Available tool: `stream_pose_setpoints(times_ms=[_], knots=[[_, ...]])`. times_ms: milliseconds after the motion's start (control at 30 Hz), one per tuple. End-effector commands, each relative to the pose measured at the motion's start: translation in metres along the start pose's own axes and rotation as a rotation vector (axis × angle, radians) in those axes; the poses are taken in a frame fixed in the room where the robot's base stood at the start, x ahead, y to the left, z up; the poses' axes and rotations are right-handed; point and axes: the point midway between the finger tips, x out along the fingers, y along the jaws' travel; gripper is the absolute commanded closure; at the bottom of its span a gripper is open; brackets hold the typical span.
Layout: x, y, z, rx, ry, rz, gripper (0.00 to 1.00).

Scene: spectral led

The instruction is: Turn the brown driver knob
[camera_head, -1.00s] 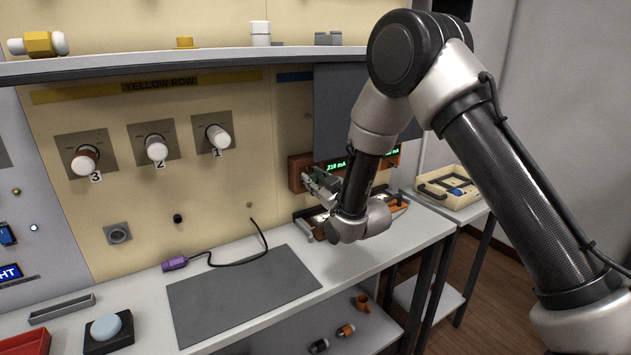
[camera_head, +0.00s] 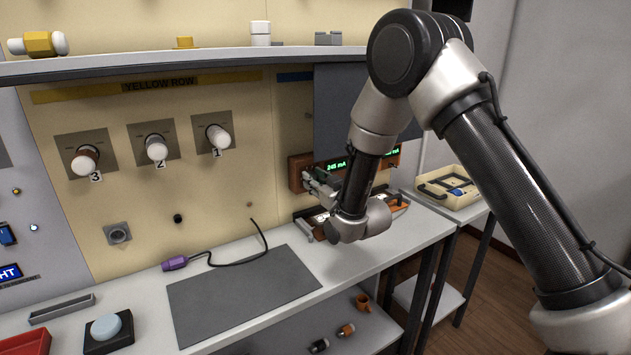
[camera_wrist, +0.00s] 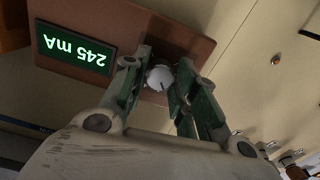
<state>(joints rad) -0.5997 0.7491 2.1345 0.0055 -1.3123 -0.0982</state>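The brown driver box (camera_head: 297,166) is on the back wall above the bench in the head view; its green display reads 245 mA. In the wrist view its brown face (camera_wrist: 190,42) appears upside down, with the display (camera_wrist: 75,50) at upper left. A small pale, round knob (camera_wrist: 160,77) sits on that face. My gripper (camera_wrist: 166,80) has one finger on each side of the knob and appears closed on it. In the head view my gripper (camera_head: 317,184) is at the box's front, and the knob is hidden there.
A second green display (camera_head: 391,151) shows right of my arm. Orange-handled tools (camera_head: 395,203) lie on the bench beneath. A grey mat (camera_head: 240,290) and a purple-ended cable (camera_head: 176,263) lie left. A cream tray (camera_head: 450,188) stands on the right table.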

Motion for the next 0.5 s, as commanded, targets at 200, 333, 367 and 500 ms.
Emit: stream_pose_setpoints(times_ms=[200, 333, 367, 500], knots=[[0.0, 0.0, 0.0, 0.0, 0.0, 0.0, 0.51], [0.0, 0.0, -0.0001, -0.001, 0.0, 0.0, 0.51], [-0.0002, 0.0, -0.0001, -0.001, 0.0, 0.0, 0.51], [-0.0091, 0.0, 0.0, -0.001, 0.0, 0.0, 0.51]])
